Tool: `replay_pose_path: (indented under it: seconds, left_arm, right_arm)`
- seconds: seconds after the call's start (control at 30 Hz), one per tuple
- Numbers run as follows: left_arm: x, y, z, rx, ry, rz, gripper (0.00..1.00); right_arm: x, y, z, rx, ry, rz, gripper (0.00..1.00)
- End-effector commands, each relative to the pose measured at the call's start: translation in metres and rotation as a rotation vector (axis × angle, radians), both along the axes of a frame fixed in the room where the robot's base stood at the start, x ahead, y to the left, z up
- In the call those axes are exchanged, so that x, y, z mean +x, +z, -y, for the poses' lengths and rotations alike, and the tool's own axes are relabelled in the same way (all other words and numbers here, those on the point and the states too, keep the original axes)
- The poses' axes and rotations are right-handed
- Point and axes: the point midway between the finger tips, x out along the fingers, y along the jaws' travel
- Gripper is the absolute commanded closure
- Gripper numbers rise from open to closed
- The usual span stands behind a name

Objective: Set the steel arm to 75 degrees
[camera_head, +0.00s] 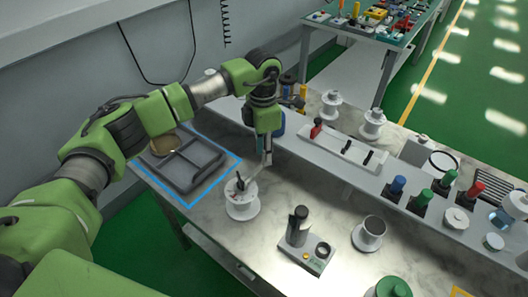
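A white round pedestal (242,204) stands on the marble-topped bench, with a dark upright piece and a short grey arm (251,188) on its top. This grey arm may be the steel arm; its angle and any scale are too small to read. My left gripper (267,159) points down just above and to the right of the pedestal, close to the end of the grey arm. I cannot tell whether it touches the arm. Its fingers look narrow and close together, and whether they are shut is unclear. My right gripper is out of view.
A dark tray (191,186) lies inside a blue outline to the left. A grey box with a black cylinder (298,229) and a cup-like pedestal (369,234) stand to the right. A raised shelf behind holds a white rack (340,150) and several coloured-top items.

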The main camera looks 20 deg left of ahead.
Motion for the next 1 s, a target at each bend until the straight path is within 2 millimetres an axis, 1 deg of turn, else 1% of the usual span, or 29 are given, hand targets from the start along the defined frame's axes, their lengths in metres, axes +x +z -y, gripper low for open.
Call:
replay_pose_path:
  seconds: [0.03,0.2,0.5,0.53,0.57,0.6,0.63,1.0]
  left_arm:
    - [-0.001,-0.005,0.001,-0.001,0.0,-0.003,0.72]
    - [-0.001,-0.02,0.001,-0.001,-0.001,0.0,0.72]
    - [0.0,-0.023,0.001,-0.001,-0.001,0.001,0.72]
    - [0.0,-0.023,0.001,-0.001,-0.001,0.001,0.75]
    - [0.0,-0.023,0.001,-0.001,-0.001,0.001,0.83]
    - [0.0,-0.023,0.001,-0.001,-0.001,0.001,0.93]
    - [0.0,-0.023,0.001,-0.001,-0.001,0.001,1.0]
    - [-0.001,-0.024,-0.001,0.001,-0.003,-0.001,1.0]
  right_arm:
    - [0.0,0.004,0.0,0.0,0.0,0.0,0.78]
    - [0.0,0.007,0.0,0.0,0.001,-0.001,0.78]
    - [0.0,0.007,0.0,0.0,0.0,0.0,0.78]
    - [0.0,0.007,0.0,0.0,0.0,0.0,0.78]
    - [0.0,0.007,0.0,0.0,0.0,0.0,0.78]
    - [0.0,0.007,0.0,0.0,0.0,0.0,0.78]
    - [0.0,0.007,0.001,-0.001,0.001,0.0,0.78]
    - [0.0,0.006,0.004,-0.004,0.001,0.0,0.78]
